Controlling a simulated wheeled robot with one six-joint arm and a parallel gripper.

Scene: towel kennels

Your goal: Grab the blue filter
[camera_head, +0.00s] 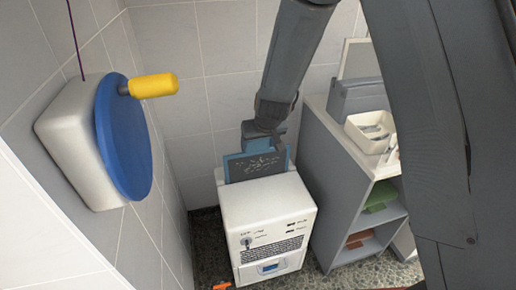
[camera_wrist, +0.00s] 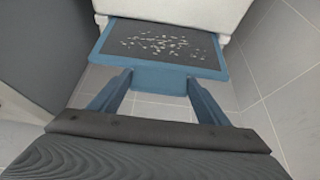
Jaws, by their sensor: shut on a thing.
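The blue filter (camera_head: 250,166) is a blue frame around a dark panel with pale specks. It stands upright at the top back of a white machine (camera_head: 268,212), and its lower edge is hidden there. In the wrist view the filter (camera_wrist: 160,45) lies straight ahead, its far edge at the white body (camera_wrist: 190,10). My gripper (camera_wrist: 160,80) is shut on the filter's near blue tab, with one finger at each side. In the head view my gripper (camera_head: 264,138) comes down from above, partly behind the filter.
A grey shelf unit (camera_head: 340,172) stands close on the right, with a beige tray (camera_head: 356,132) on top. On the left wall is a white box with a blue wheel (camera_head: 128,140) and a yellow handle (camera_head: 153,86). Tiled walls are close behind.

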